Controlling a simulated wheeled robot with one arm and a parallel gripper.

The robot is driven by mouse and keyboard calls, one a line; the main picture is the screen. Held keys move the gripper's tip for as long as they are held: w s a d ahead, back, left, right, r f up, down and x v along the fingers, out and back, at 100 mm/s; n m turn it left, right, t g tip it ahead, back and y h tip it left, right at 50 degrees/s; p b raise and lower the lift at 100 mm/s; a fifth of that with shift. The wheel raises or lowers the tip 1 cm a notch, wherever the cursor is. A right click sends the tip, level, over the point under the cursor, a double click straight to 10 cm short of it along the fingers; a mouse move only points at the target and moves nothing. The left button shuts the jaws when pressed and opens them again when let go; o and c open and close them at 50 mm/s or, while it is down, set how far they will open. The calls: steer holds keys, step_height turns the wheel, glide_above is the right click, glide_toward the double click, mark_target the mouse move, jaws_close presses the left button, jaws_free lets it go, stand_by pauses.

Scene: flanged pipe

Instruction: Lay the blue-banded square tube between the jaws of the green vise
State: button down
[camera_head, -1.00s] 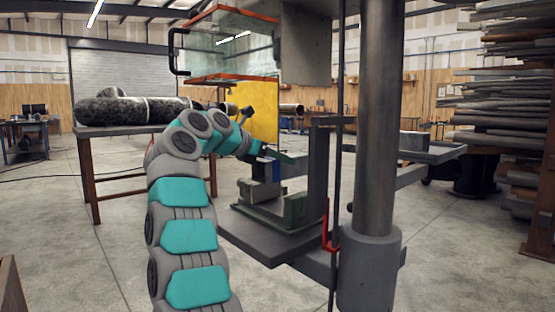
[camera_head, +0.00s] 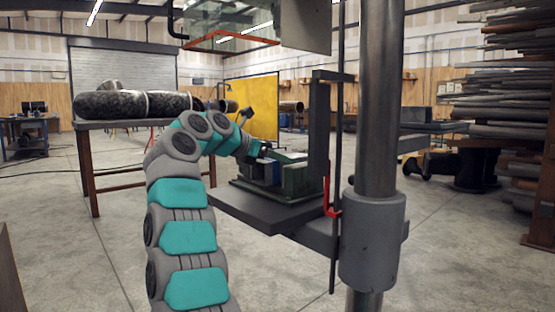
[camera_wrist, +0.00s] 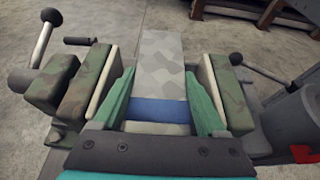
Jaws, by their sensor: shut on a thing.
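The square tube (camera_wrist: 157,60) is grey with a mottled pattern and has a blue band (camera_wrist: 160,111). In the wrist view my gripper (camera_wrist: 160,120) is shut on it at the band, with one teal finger on each side. The tube points away from me, between the pale-faced left jaw (camera_wrist: 98,90) and right jaw (camera_wrist: 222,90) of the green vise. Gaps show between tube and jaws; what lies under the tube is hidden. In the head view my gripper (camera_head: 262,155) is at the green vise (camera_head: 298,178); the tube is hard to make out there.
The vise stands on a dark machine table (camera_head: 265,210) carried by a thick column (camera_head: 375,120). A red-framed clear guard (camera_head: 225,38) hangs above. A ball-ended handle (camera_wrist: 45,35) is left of the vise. A bench with a large pipe (camera_head: 130,105) stands behind left.

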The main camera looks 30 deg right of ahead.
steer(key=shift+f, duration=0.1)
jaws_free()
stand_by(0.3)
steer(key=p+v, duration=0.1)
steer(key=v, duration=0.6)
steer(key=shift+a, duration=0.4)
stand_by(0.4)
